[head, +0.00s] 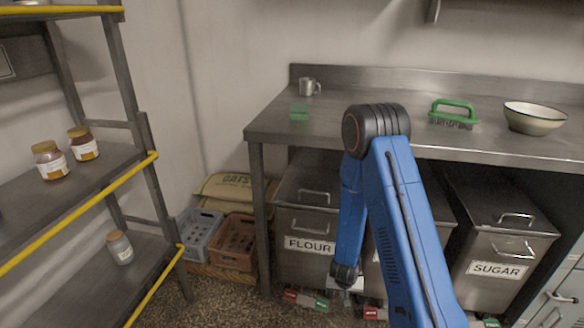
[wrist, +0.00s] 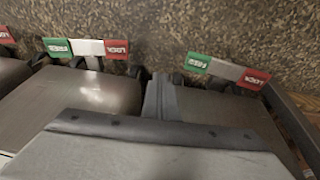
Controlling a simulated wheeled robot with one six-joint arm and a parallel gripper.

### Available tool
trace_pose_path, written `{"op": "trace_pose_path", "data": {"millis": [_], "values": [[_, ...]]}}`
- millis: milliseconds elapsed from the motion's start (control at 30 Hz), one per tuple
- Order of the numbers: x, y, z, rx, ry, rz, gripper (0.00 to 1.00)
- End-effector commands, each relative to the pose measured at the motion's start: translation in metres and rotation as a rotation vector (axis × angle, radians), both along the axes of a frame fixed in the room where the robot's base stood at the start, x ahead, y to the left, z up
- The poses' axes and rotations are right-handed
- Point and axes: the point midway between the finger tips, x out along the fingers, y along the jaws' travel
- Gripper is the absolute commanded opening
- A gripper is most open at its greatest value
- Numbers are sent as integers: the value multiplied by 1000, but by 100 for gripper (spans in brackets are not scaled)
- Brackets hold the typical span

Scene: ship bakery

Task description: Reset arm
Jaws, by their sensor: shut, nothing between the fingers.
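My blue arm reaches down in front of the steel counter (head: 330,110). My gripper (head: 345,285) hangs low at its end, in front of the bins and near the floor, small and partly dark in the head view. In the wrist view my gripper (wrist: 160,82) is shut, its fingers together with nothing held. It points down toward the fronts of the bins and the speckled floor. My arm hides part of the middle bin.
The flour bin (head: 308,222) and sugar bin (head: 495,270) stand under the counter. A jar shelf (head: 110,168) stands left; crates (head: 234,240) sit between.

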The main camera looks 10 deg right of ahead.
Motion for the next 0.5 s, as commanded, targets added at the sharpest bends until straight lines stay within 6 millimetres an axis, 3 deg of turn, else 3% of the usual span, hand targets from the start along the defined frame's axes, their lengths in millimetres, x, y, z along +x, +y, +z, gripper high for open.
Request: {"op": "trace_pose_path", "data": {"millis": [167,500], "values": [[8,8,31,35,-19,14,0],[15,27,129,131,-59,73,0]]}}
